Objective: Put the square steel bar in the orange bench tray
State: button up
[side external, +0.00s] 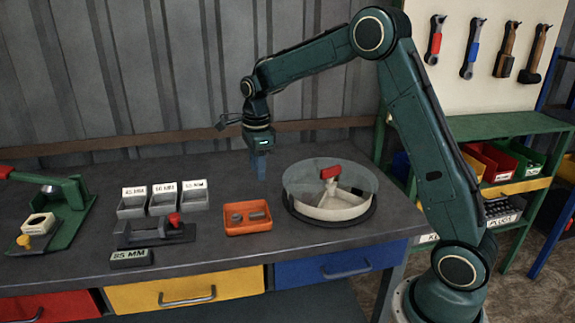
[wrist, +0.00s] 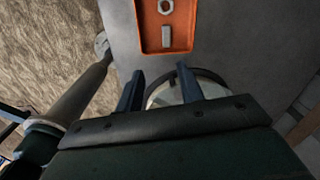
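The orange bench tray (side external: 248,232) sits near the front edge of the bench, left of the round carousel. It also shows at the top of the wrist view (wrist: 141,28). A hex nut (wrist: 166,6) and a short grey bar (wrist: 166,37) lie in it, apart. The bar looks flat-sided, but I cannot tell if it is the square steel bar. No other bar shows clearly. My gripper (side external: 260,172) points down above the bench, behind the tray and left of the carousel. In the wrist view my gripper (wrist: 159,76) has its fingers apart, with nothing visible between them.
The carousel (side external: 331,208) has a clear cover, a red knob (side external: 330,173) and dividers. Three labelled grey bins (side external: 164,204), a grey fixture with a red knob (side external: 155,233) and a green press (side external: 60,215) stand left. Bare bench lies behind the tray.

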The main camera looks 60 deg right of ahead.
jog(key=s+a+r+n+t, duration=0.1)
jog(key=s+a+r+n, duration=0.3)
jog(key=s+r+n, duration=0.35)
jog(key=s+a+r+n+t, duration=0.1)
jog(key=s+a+n+t, duration=0.1)
jog(key=s+n, duration=0.6)
jog(key=s+a+r+n+t, duration=0.2)
jog(key=s+n, duration=0.7)
jog(key=s, duration=0.6)
jog(key=shift+a, duration=0.85)
jog(key=shift+n, duration=0.25)
